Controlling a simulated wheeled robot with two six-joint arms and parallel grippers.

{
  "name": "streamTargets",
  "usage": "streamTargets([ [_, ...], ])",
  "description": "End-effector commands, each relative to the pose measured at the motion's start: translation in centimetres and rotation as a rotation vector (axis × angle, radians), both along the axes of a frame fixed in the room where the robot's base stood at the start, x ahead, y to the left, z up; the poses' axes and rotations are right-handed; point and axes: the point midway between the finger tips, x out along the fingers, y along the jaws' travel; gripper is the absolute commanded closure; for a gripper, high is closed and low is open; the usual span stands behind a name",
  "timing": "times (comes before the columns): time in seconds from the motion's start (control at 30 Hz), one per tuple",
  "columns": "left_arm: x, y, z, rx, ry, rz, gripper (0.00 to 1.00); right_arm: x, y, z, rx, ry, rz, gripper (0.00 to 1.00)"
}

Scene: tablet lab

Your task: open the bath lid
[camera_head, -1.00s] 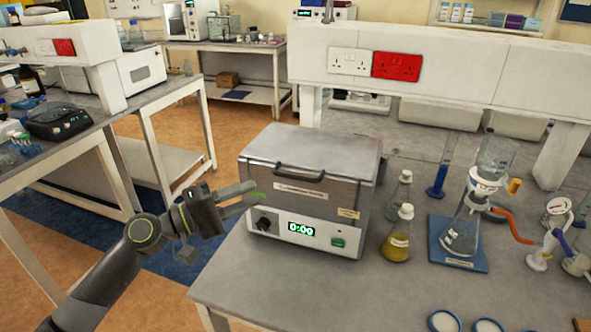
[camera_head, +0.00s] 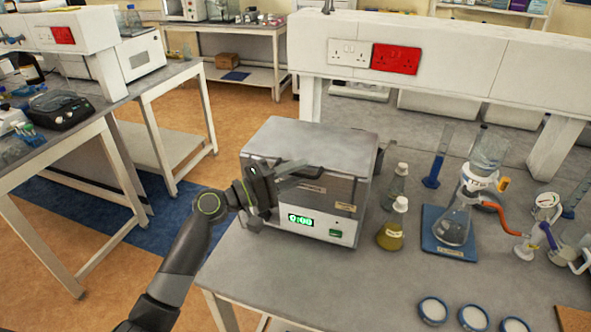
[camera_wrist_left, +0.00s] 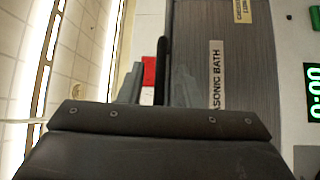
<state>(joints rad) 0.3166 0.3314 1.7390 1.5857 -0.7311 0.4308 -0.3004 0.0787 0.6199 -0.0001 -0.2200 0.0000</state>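The ultrasonic bath (camera_head: 334,228) is a grey metal box with a white front panel and a green 0:00 display, standing on the bench. Its flat grey lid (camera_head: 325,140) is down. My left gripper (camera_head: 293,174) is at the upper front of the bath, fingers apart, and hides most of the lid handle in the head view. In the left wrist view, the dark handle (camera_wrist_left: 163,70) shows between the two spread fingers, beside the front face with its label (camera_wrist_left: 216,75). I cannot tell whether a finger touches it. My right gripper is out of view.
Two small flasks (camera_head: 393,225) stand close to the right of the bath. Farther right are a filter flask on a blue mat (camera_head: 436,240) and other glassware. Several round dishes (camera_head: 433,310) lie at the front. A white shelf with sockets (camera_head: 396,60) runs behind.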

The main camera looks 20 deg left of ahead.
Motion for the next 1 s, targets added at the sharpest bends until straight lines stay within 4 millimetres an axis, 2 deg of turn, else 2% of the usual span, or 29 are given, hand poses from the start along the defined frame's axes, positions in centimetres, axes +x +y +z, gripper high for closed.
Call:
streamTargets([
  [0.2, 0.0, 0.0, 0.0, 0.000, 0.000, 0.000, 0.69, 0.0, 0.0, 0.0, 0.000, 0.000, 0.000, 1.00],
  [0.43, 0.0, 0.0, 0.0, 0.000, 0.000, 0.000, 0.99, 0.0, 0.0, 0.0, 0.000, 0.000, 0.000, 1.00],
  [0.8, 0.1, 0.0, 0.0, 0.001, 0.001, 0.000, 1.00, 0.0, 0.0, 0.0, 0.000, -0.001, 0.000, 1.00],
  [1.0, 1.3, 0.0, 1.1, 0.000, -0.002, 0.001, 1.00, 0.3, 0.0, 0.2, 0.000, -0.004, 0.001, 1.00],
])
